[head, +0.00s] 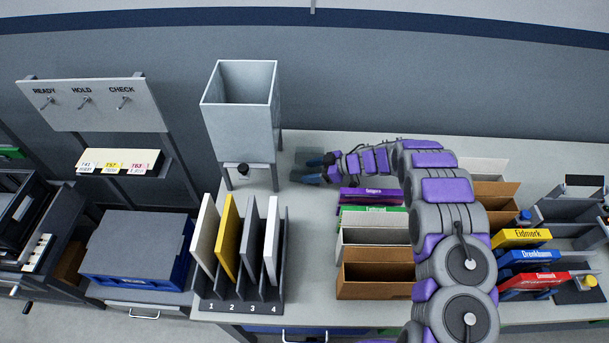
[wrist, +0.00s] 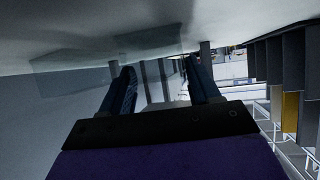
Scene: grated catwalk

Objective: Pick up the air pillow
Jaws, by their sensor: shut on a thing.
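The air pillow (head: 303,157) looks like a see-through grey sheet or pouch at the back of the bench, right of the hopper's legs. In the wrist view the pillow (wrist: 150,42) shows as a faint clear shape around and beyond the fingertips; its full outline is hard to make out. My gripper (head: 319,169) reaches left across the bench with its dark blue fingers at the pillow. In the wrist view my gripper (wrist: 160,66) has its fingers apart, shut on the pillow, close to the bench top. I cannot tell whether the pillow still touches the bench.
A grey hopper (head: 240,105) on legs stands just left. A numbered rack (head: 240,305) with upright panels is in front left. Open bins (head: 375,273) and a purple-labelled box (head: 370,196) sit below my arm. Labelled boxes (head: 525,238) stand at right. Bench is clear between rack and bins.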

